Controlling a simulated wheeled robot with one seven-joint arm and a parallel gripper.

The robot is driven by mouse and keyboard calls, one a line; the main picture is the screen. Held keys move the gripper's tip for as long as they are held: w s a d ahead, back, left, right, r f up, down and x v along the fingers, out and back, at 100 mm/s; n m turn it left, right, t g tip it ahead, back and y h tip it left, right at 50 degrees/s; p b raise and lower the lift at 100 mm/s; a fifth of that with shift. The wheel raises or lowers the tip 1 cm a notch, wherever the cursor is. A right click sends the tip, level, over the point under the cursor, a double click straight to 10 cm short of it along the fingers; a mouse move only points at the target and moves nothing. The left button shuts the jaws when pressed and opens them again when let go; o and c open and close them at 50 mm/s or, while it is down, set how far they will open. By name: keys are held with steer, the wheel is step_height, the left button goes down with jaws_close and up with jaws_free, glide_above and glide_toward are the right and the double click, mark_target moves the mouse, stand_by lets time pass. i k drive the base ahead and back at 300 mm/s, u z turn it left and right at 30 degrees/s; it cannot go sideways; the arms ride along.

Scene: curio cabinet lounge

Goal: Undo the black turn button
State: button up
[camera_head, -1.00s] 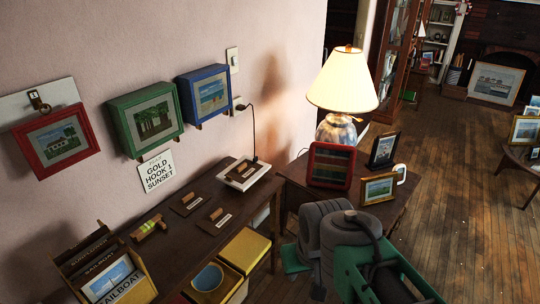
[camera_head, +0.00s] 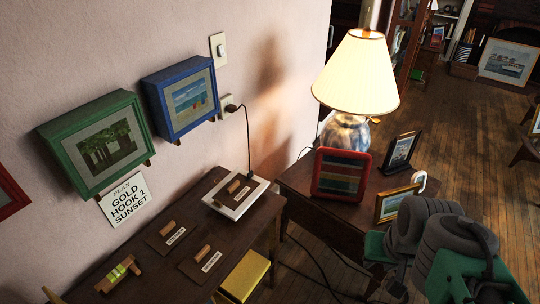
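Several small dark plates with wooden turn pieces and pale labels lie on the dark side table (camera_head: 235,235). One plate (camera_head: 167,237) is at the middle left and another plate (camera_head: 206,263) is nearer the front. A third plate (camera_head: 235,189) sits on a white box (camera_head: 222,210) with a dark cord running up to the wall outlet. A wooden piece with a yellow-green striped part (camera_head: 119,274) lies at the front left. The labels are too small to read, and I cannot tell which piece is the black turn button. My arm shows at lower right; my gripper is not visible.
A lit lamp (camera_head: 357,75), a red frame (camera_head: 341,175) and small frames stand on the right table (camera_head: 300,180). A yellow bin (camera_head: 245,277) is below. Open wooden floor lies beyond.

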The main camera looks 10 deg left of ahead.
mark_target(251, 174)
steer(key=u, duration=0.3)
steer(key=i, duration=0.65)
steer(key=u, duration=0.85)
steer(key=i, duration=0.3)
steer(key=u, duration=0.4)
